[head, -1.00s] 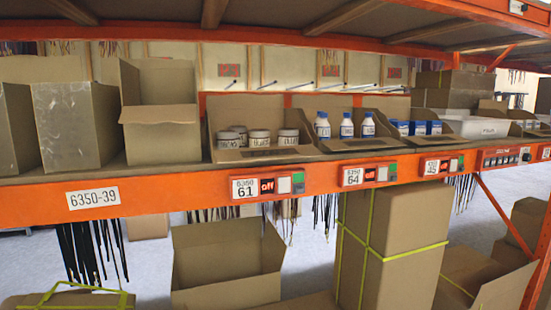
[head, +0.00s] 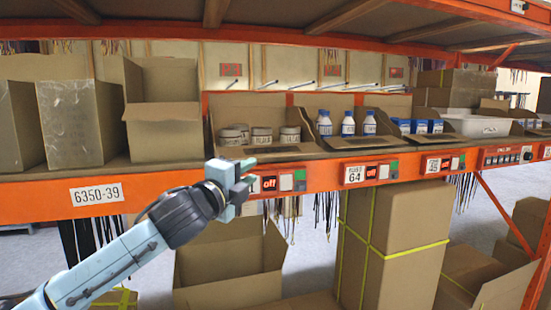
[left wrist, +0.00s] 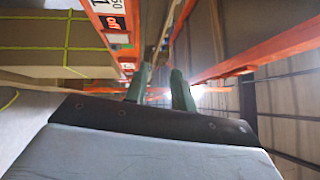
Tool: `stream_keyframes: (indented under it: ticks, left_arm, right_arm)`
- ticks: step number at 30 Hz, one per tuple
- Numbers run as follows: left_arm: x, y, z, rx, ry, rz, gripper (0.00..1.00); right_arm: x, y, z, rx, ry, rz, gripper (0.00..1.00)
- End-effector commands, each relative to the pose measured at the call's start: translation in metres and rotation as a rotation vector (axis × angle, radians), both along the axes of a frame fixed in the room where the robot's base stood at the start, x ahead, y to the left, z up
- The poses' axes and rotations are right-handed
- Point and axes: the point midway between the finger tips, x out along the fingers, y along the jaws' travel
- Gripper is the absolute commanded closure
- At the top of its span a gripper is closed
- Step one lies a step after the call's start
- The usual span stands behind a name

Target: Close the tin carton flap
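The tin carton (head: 210,128) stands open on the orange shelf, with several tins (head: 262,136) with white labels inside. Its back panel rises behind the tins, and a low brown flap (head: 262,152) lies along its front. My left gripper (head: 246,178) is in front of the shelf edge, below and in front of the tin carton, apart from it. It covers part of the 61 label. In the left wrist view its two green fingers (left wrist: 160,85) stand apart with nothing seen between them. My right gripper is in neither view.
A carton of white bottles with blue caps (head: 347,125) stands just right of the tin carton. A tall open carton (head: 163,130) stands to its left. A shelf hangs overhead.

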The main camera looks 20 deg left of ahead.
Motion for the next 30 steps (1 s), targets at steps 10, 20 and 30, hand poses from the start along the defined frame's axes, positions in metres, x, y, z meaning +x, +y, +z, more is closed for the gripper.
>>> stream_keyframes:
  ticks: [10,20,30]
  left_arm:
    - [0.051,-0.011,0.007,-0.005,0.002,0.0,0.75]
    - [0.099,-0.02,0.013,-0.006,0.002,-0.001,0.75]
    - [0.124,-0.025,0.015,-0.005,0.002,0.0,0.75]
  right_arm:
    - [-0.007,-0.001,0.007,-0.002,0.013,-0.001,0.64]
    - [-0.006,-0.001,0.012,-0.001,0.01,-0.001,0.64]
    - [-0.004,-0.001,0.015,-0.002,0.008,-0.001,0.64]
